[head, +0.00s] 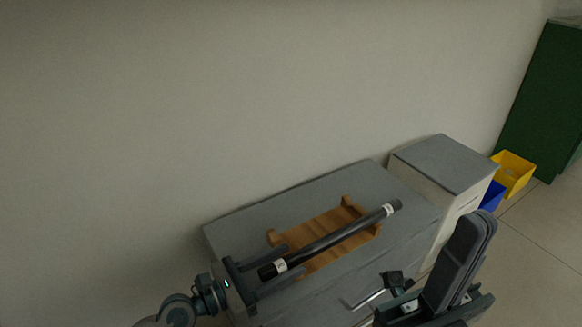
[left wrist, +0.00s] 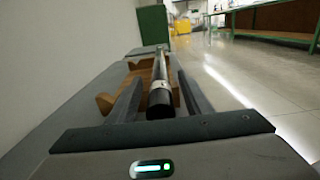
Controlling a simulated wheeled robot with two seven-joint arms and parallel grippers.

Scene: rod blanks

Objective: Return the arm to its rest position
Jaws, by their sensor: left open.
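A long black rod (head: 335,237) with a pale band near each end lies across a wooden cradle (head: 322,225) on a grey-topped table. My left gripper (head: 296,258) is open at the rod's near left end, with one finger on each side of it. In the left wrist view the rod (left wrist: 160,92) runs away from me between the two spread fingers (left wrist: 158,90), with visible gaps on both sides. The wooden cradle (left wrist: 106,103) shows beyond the left finger.
The grey table (head: 232,227) stands against a pale wall. A grey-topped cabinet (head: 445,160) adjoins it on the right. Beyond are a yellow bin (head: 515,172), a blue bin (head: 491,196) and a green cabinet (head: 540,100). A dark part of mine fills the lower right.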

